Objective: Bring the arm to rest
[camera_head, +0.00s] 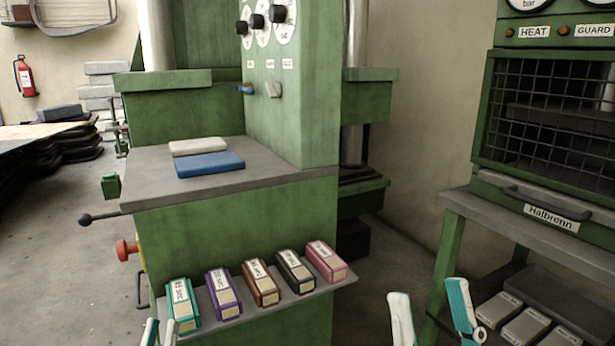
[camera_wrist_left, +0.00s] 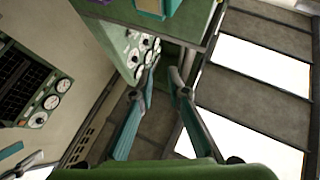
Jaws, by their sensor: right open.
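My left gripper (camera_head: 160,334) shows only its two fingertips at the bottom edge of the head view, below the shelf of blocks. In the left wrist view (camera_wrist_left: 166,72) its fingers stand apart by a modest gap, with nothing between them. My right gripper (camera_head: 430,305) is in the lower right of the head view, with its white and teal fingers wide apart and empty. It stands in front of the gap between the green press and the caged oven.
The green press (camera_head: 235,240) has a shelf (camera_head: 345,285) of several coloured labelled blocks. White (camera_head: 198,146) and blue (camera_head: 210,164) slabs lie on its grey table. The caged oven (camera_head: 550,110) stands right, above a lower rack of grey blocks (camera_head: 525,326).

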